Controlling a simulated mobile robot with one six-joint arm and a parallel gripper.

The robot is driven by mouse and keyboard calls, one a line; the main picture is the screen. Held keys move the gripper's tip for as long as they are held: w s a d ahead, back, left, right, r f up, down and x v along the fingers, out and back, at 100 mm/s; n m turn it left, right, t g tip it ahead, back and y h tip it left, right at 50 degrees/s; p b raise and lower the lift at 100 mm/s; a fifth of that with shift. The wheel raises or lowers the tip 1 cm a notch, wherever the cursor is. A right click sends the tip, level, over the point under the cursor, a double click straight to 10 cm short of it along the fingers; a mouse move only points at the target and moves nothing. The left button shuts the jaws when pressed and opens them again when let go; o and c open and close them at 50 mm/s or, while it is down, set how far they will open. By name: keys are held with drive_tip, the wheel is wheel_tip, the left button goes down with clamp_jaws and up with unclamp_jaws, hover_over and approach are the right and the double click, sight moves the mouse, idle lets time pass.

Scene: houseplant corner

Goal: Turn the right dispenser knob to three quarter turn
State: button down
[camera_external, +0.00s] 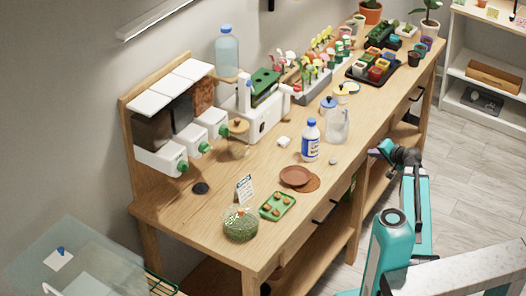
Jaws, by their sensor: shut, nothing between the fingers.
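A wall-side dispenser with three white-lidded bins stands at the table's left end. Each bin has a green knob on its front. The right dispenser knob (223,130) is the farthest one in the picture. The middle knob (203,147) and the left knob (182,168) sit nearer the camera. The knobs are too small to read how far each is turned. My gripper (377,151) is at the table's front edge, well to the right of the knobs. It is small in the picture, shut and empty, and touches none of the knobs.
A wooden table (222,188) carries a white-labelled bottle (311,141), a glass pitcher (338,127), terracotta saucers (295,176), a green tray (278,206) and a round glass jar (240,224). Bare tabletop lies before the dispenser.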

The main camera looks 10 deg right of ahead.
drive_tip(key=w+a+r+t+y, duration=0.25)
drive_tip(key=a+r, duration=0.25)
drive_tip(key=r, duration=0.6)
drive_tip(key=a+r+y+p, duration=0.1)
drive_tip(key=a+r+y, duration=0.2)
drive_tip(key=a+r, duration=0.55)
drive_tip(key=a+r+y+p, duration=0.1)
drive_tip(key=a+r+y, duration=0.35)
drive_tip(key=a, duration=0.75)
drive_tip(key=s+a+f+n+g+y, duration=0.1)
drive_tip(key=s+a+f+g, duration=0.1)
drive_tip(key=a, duration=0.5)
drive_tip(key=s+a+f+n+g+y, duration=0.1)
drive_tip(key=s+a+f+g, duration=0.1)
drive_tip(key=a, duration=0.6)
wheel_tip(320, 180, down, 2)
drive_tip(key=shift+s+f+n+b, duration=0.1)
drive_tip(key=shift+s+n+b, duration=0.25)
drive_tip(key=shift+s, duration=0.4)
drive_tip(key=shift+g, duration=0.25)
